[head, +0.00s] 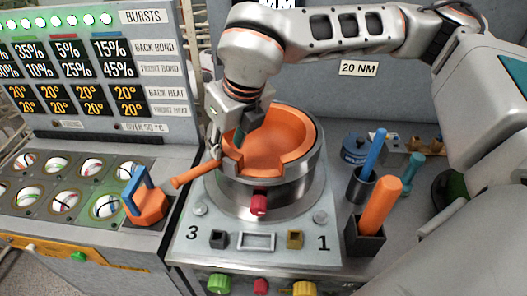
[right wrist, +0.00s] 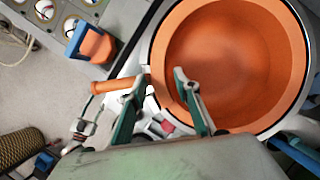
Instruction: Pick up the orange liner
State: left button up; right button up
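The orange liner (head: 283,150) is a bowl seated in a metal ring (head: 310,172) on the press, with an orange handle (head: 195,172) sticking out to the left. In the right wrist view the liner (right wrist: 240,60) fills the upper right and its handle (right wrist: 113,85) points left. My right gripper (head: 232,140) is over the liner's left rim, near the handle's base. In the wrist view the gripper (right wrist: 160,85) has its fingers apart, one over the bowl's inside and one outside by the handle. Contact cannot be told. My left gripper is not in view.
An orange block with a blue handle (head: 147,200) stands left of the press. Several balls (head: 60,203) sit in a tray beyond it. Black holders with an orange rod (head: 380,205) and a blue rod (head: 375,152) stand right. A red knob (head: 259,203) is at the ring's front.

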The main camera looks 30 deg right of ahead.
grip_shut()
jog(key=shift+r, duration=0.15)
